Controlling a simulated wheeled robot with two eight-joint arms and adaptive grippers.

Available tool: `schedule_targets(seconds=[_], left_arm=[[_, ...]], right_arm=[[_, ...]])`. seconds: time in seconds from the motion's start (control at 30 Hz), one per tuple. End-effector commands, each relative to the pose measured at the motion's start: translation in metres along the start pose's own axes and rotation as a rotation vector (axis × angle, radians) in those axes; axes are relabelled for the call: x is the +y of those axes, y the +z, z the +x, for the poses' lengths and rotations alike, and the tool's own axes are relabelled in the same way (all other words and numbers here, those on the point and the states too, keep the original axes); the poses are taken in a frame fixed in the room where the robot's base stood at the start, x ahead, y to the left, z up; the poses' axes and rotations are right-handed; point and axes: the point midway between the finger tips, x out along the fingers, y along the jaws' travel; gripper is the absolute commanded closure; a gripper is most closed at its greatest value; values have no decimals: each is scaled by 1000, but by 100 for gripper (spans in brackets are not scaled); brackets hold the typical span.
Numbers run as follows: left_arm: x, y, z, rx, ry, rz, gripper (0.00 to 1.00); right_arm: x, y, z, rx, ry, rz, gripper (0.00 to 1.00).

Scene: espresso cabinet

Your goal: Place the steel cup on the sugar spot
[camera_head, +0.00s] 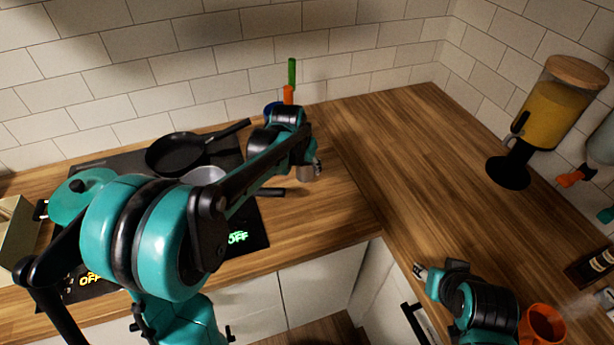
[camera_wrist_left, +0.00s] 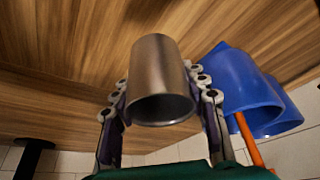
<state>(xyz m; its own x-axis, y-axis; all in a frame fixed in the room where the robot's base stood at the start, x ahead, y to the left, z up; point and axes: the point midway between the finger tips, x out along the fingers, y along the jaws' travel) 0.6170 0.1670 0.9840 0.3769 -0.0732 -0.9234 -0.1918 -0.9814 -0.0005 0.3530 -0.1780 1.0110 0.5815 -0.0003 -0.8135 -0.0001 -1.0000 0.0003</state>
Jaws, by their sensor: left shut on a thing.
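The steel cup (camera_wrist_left: 158,75) sits between the two fingers of my left gripper (camera_wrist_left: 162,105) in the left wrist view, with its open rim facing the camera. The fingers are shut on its sides. In the head view the cup (camera_head: 305,173) shows small below my left gripper (camera_head: 311,163), by the wooden counter right of the stove. I cannot tell whether it touches the counter. My right gripper (camera_head: 420,270) is over the counter's front edge at the lower right; its finger gap is too small to judge. I cannot make out a marked sugar spot.
A blue container (camera_wrist_left: 245,80) with utensils stands close beside my left gripper. A black pan (camera_head: 178,153) and a teal pot (camera_head: 75,195) are on the stove. A juice dispenser (camera_head: 550,112) stands right; an orange mug (camera_head: 541,325) is lower right. The middle counter (camera_head: 400,150) is clear.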

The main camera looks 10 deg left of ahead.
Motion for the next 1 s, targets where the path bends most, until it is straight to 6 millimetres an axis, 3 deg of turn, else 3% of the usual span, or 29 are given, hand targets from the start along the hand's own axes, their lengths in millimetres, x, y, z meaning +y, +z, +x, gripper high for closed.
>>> schedule_targets(seconds=[0.23,0.63,0.67,0.73,1.0], left_arm=[[0,14,34,0,0,0,88],[1,16,38,0,0,0,88],[1,16,38,0,0,0,51],[1,16,37,0,0,0,36],[1,16,37,0,0,0,36]], right_arm=[[0,11,16,0,0,0,60],[0,12,17,0,0,0,60],[0,12,16,0,0,0,60],[0,11,16,0,0,0,60],[0,11,16,0,0,0,60]])
